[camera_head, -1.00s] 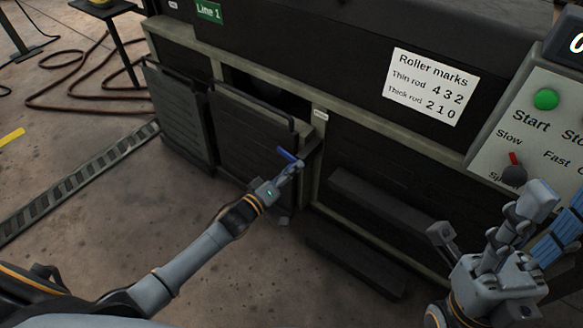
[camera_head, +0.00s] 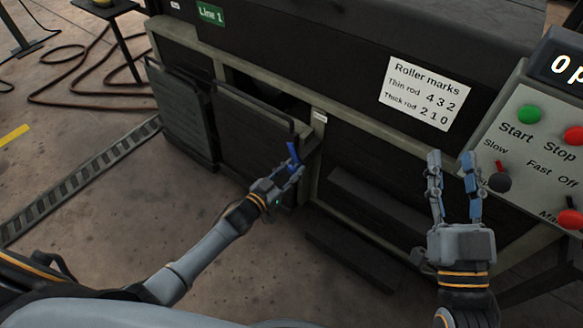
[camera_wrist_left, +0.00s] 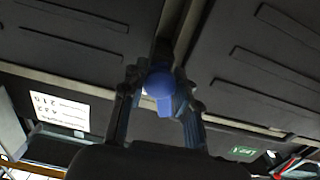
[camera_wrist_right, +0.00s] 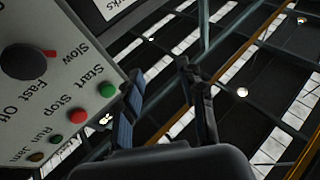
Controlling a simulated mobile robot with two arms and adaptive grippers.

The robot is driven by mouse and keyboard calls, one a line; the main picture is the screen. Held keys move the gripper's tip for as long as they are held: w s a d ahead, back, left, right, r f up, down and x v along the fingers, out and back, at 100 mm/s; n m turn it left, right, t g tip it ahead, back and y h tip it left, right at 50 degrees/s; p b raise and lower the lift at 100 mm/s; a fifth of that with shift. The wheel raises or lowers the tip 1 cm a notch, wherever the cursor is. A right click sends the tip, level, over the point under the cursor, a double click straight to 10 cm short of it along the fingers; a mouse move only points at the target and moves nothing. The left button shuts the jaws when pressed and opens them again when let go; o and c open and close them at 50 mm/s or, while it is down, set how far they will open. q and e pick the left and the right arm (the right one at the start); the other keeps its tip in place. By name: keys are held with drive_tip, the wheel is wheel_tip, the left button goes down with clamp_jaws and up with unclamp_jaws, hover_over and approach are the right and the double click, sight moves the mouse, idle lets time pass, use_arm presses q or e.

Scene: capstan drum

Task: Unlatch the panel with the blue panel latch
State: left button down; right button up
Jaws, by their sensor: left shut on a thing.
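The blue panel latch (camera_head: 293,153) is at the right edge of the dark panel (camera_head: 250,130) on the machine's front. In the head view it stands steeply tilted. My left gripper (camera_head: 288,172) is at the latch, and in the left wrist view the latch (camera_wrist_left: 160,88) sits between its two fingers, shut on it. The fingers hide part of the latch. The panel is standing against the frame below a dark opening. My right gripper (camera_head: 455,180) is open and empty, held up in front of the machine, left of the control box.
The control box (camera_head: 530,140) with green and red buttons and a dark knob (camera_head: 499,182) is at the right. A second dark panel (camera_head: 182,115) is left of the latched one. A dark step (camera_head: 350,260) sits low at the right.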

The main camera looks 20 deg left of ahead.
use_arm(q)
drive_tip(key=shift+r+m, duration=0.15)
drive_tip(key=shift+m, duration=2.25)
use_arm(e)
drive_tip(key=shift+w+f+g+h, duration=0.2)
drive_tip(key=shift+f+g, duration=0.2)
drive_tip(key=shift+f, duration=0.3)
drive_tip(key=shift+w+f+g+h, duration=0.2)
drive_tip(key=shift+f+g, duration=0.2)
drive_tip(key=shift+f, duration=0.25)
use_arm(q)
drive_tip(key=shift+m, duration=0.3)
use_arm(e)
drive_tip(key=shift+f, duration=0.1)
use_arm(q)
drive_tip(key=c, duration=1)
unclamp_jaws()
use_arm(e)
drive_tip(key=shift+d, duration=0.1)
